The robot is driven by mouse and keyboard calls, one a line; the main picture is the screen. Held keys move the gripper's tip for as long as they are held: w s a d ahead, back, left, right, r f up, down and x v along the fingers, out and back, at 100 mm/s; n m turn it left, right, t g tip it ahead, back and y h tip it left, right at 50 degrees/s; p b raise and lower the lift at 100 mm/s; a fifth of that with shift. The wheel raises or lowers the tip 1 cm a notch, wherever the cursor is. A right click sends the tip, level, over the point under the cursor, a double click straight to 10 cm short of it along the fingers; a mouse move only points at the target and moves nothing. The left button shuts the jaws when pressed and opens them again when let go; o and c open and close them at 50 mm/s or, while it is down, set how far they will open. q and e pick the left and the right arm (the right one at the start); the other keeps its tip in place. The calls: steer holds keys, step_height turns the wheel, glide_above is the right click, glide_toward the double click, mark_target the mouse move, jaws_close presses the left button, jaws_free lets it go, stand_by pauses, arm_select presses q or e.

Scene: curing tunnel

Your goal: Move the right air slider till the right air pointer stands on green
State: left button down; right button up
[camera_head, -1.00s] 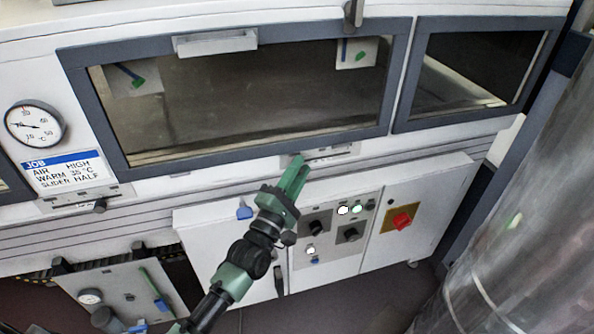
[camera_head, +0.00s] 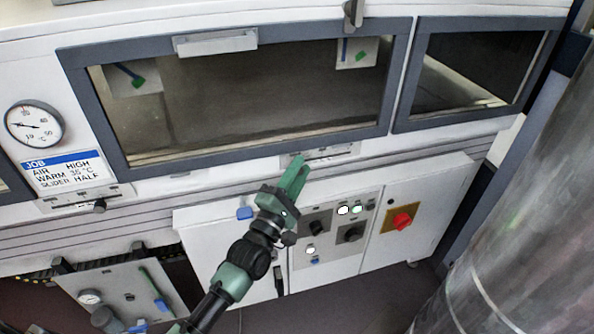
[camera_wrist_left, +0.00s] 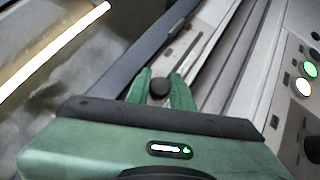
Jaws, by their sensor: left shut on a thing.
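The right air slider is a black knob (camera_wrist_left: 160,88) on a pale slotted plate (camera_head: 338,153) below the big window. My left gripper (camera_head: 297,165) reaches up to the left end of that plate. In the left wrist view its green fingers (camera_wrist_left: 161,79) are shut on the knob, one on each side. The gripper hides the knob in the head view. Behind the window, the right air pointer (camera_head: 344,50) is a blue strip on a white card, standing nearly upright. The green mark (camera_head: 360,57) lies to its right, apart from it. My right gripper is not in view.
At left, another slider knob (camera_head: 99,206) sits under a job label (camera_head: 62,171) reading air high, warm 35 °C, slider half. The left card (camera_head: 149,84) has its own blue pointer. A control box with a red switch (camera_head: 402,220) stands below right.

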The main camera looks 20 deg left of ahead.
mark_target(321, 149)
arm_select(q)
steer(key=shift+r, duration=0.4)
steer(key=w+d, duration=0.2)
steer(key=d, duration=0.1)
steer(key=shift+w, duration=0.1)
steer(key=c, duration=1.5)
jaws_free()
steer(key=shift+a+r, duration=0.1)
